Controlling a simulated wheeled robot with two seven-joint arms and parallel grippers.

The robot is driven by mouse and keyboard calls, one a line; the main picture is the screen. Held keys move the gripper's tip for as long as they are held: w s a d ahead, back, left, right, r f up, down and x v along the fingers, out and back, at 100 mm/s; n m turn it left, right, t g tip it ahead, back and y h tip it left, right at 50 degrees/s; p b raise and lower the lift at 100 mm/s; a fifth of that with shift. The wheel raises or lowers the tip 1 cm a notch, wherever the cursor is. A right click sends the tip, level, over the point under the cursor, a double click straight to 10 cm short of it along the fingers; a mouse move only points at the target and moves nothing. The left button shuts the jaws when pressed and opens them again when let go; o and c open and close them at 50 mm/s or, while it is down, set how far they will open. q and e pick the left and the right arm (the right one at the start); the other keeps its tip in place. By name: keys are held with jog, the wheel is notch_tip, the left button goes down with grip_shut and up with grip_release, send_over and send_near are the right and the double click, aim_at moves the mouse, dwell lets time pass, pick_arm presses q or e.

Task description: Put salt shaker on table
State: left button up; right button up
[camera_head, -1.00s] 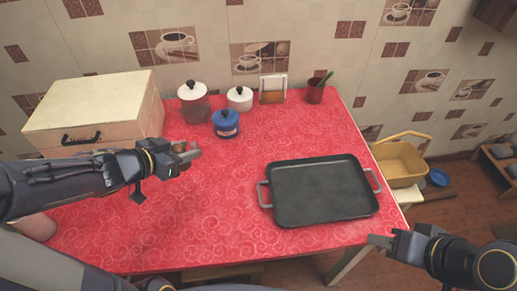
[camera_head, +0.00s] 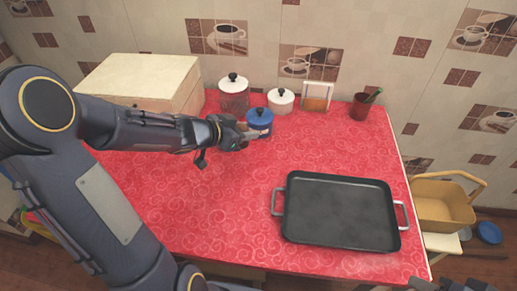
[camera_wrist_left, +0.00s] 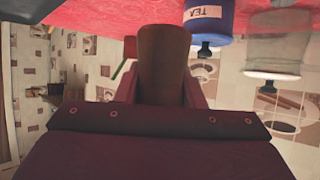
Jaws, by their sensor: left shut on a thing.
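My left gripper (camera_head: 252,136) is over the red tabletop, just in front of the blue jar. It is shut on a brown, roughly cylindrical thing, which I take to be the salt shaker (camera_wrist_left: 163,60); it stands between the fingers in the left wrist view. In the head view the gripper mostly hides it. I cannot tell whether it touches the table. The table (camera_head: 190,215) has a red, swirl-patterned oilcloth. Of my right arm only a dark piece shows at the bottom right edge, and its jaws cannot be made out.
A blue jar (camera_head: 260,121), a glass jar with white lid (camera_head: 233,95), a white pot (camera_head: 281,101), a napkin holder (camera_head: 317,97) and a red cup (camera_head: 360,106) line the back. A black tray (camera_head: 340,212) lies right, a pale box (camera_head: 140,80) left. The front-left tabletop is clear.

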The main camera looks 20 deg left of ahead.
pick_arm(q)
jog(key=w+f+b, duration=0.1)
jog(key=f, duration=0.1)
jog(key=w+d+f+b, duration=0.1)
jog(key=w+f, duration=0.1)
jog(key=w+f+b, duration=0.1)
jog(key=f, duration=0.1)
jog(key=shift+w+d+b, duration=0.3)
jog(key=shift+w, duration=0.1)
jog(key=f+b, duration=0.2)
jog(key=f, duration=0.1)
jog(key=shift+w+f, duration=0.2)
jog(key=shift+f, duration=0.05)
jog(key=shift+r, duration=0.15)
jog(key=o, duration=1)
jog(key=shift+f, duration=0.2)
